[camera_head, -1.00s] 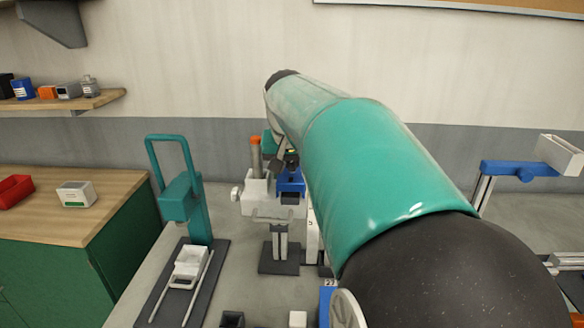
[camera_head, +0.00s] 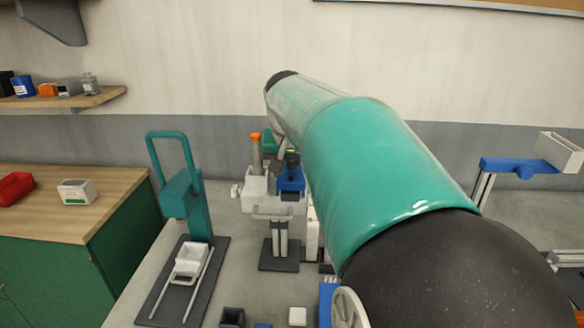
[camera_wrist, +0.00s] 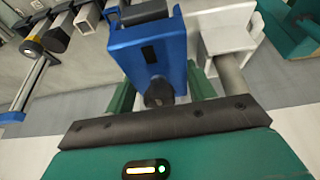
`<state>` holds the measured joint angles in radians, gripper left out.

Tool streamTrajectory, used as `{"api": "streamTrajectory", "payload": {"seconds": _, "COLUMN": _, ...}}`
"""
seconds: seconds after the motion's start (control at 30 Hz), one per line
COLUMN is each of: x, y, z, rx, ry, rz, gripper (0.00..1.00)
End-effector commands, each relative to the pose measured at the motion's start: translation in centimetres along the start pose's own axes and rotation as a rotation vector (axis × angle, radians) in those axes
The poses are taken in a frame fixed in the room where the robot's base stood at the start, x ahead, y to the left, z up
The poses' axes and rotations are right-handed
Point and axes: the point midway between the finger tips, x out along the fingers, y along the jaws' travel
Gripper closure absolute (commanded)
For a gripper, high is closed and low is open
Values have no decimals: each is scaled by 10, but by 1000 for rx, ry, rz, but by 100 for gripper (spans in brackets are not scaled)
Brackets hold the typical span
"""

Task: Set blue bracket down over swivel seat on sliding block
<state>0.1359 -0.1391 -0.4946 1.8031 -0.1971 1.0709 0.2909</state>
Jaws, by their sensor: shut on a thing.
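The blue bracket (camera_head: 291,181) is in my gripper (camera_head: 288,162), beyond the end of my teal arm in the head view. In the wrist view the bracket (camera_wrist: 148,52) fills the upper middle, with a dark slot and a round dark knob-like part low on its face. My green fingers (camera_wrist: 162,92) are shut on it from both sides. A white block (camera_head: 257,186) on a stand is just left of the bracket; it shows in the wrist view as a white shape (camera_wrist: 228,42). I cannot make out the swivel seat, or whether bracket and block touch.
A teal lever press (camera_head: 182,196) with a white tray (camera_head: 190,262) stands left. A blue-armed stand (camera_head: 520,166) is at right. My arm hides much of the bench's right side.

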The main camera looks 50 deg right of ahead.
Motion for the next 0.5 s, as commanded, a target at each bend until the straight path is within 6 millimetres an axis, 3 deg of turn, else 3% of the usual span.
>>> {"api": "streamTrajectory", "payload": {"seconds": 0.03, "x": 11, "y": 0, "z": 8, "rx": 2, "ry": -29, "rz": 8, "gripper": 76}}
{"api": "streamTrajectory", "payload": {"seconds": 0.27, "x": 11, "y": 0, "z": 8, "rx": 4, "ry": -30, "rz": 8, "gripper": 76}}
{"api": "streamTrajectory", "payload": {"seconds": 0.3, "x": 11, "y": 0, "z": 8, "rx": 4, "ry": -30, "rz": 8, "gripper": 38}}
{"api": "streamTrajectory", "payload": {"seconds": 0.4, "x": 12, "y": 1, "z": 8, "rx": 4, "ry": -30, "rz": 9, "gripper": 20}}
{"api": "streamTrajectory", "payload": {"seconds": 0.5, "x": 12, "y": 3, "z": 8, "rx": 6, "ry": -30, "rz": 11, "gripper": 20}}
